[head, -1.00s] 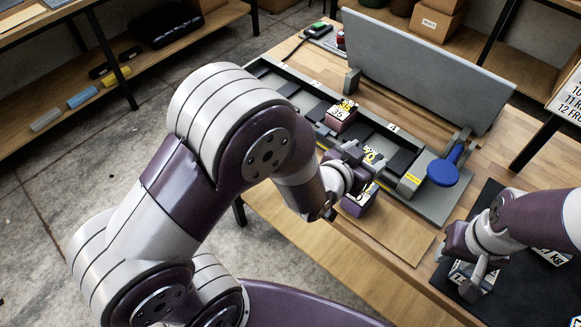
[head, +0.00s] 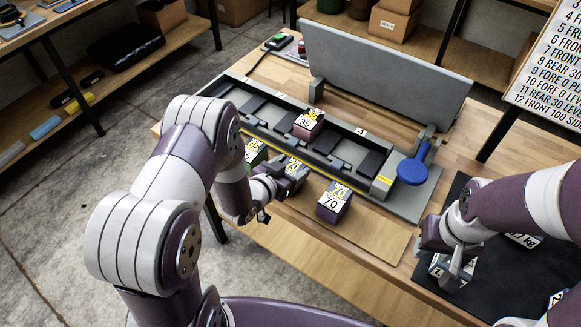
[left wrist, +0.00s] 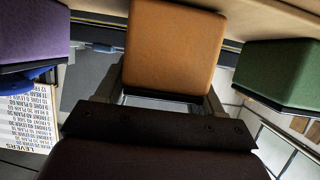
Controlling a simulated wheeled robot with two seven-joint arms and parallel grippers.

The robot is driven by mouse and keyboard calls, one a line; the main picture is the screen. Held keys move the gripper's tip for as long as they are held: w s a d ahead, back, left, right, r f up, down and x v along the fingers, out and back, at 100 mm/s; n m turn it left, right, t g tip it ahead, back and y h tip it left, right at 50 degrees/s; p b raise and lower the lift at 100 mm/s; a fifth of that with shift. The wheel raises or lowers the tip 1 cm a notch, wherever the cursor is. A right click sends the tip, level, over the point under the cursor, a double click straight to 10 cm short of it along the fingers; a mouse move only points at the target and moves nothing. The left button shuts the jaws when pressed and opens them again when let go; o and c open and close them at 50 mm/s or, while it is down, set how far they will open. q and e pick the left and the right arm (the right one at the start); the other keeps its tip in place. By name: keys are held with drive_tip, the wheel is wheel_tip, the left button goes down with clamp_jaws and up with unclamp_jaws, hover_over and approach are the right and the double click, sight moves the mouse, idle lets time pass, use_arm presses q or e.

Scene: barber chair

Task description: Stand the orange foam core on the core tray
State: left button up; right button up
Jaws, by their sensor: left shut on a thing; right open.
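The orange foam core (left wrist: 172,45) fills the middle of the left wrist view, between the fingers of my left gripper (left wrist: 165,105). The tan board (head: 372,236) under the purple core seems to be the core tray. I cannot tell whether the orange core touches it. My right gripper (head: 450,262) is open at a labelled block (head: 438,265).
A long grey slotted frame (head: 345,178) lies behind the cores, with a pink core (head: 308,123) marked 35 standing in it. A blue knob (head: 413,168) is at its right end. A grey panel (head: 385,85) stands behind. A black mat (head: 505,265) lies at right.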

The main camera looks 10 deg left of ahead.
use_arm(q)
drive_tip(key=o, duration=1.1)
drive_tip(key=shift+f, duration=0.1)
drive_tip(key=shift+c, duration=0.2)
drive_tip(key=shift+r, duration=0.35)
drive_tip(key=s+a+r+g+y, duration=0.3)
drive_tip(key=s+a+r+g, duration=0.15)
drive_tip(key=s+a, duration=0.35)
drive_tip(key=s+d+r+n+g, duration=0.2)
drive_tip(key=s+g, duration=0.1)
drive_tip(key=s, duration=0.2)
drive_tip(key=s+d+r+n+g+y, duration=0.1)
drive_tip(key=s+r+g, duration=0.2)
drive_tip(key=s, duration=0.3)
drive_tip(key=shift+s+d+r+n+g+y, duration=0.2)
drive_tip(key=shift+d+n+g+y, duration=0.15)
drive_tip(key=shift+g, duration=0.2)
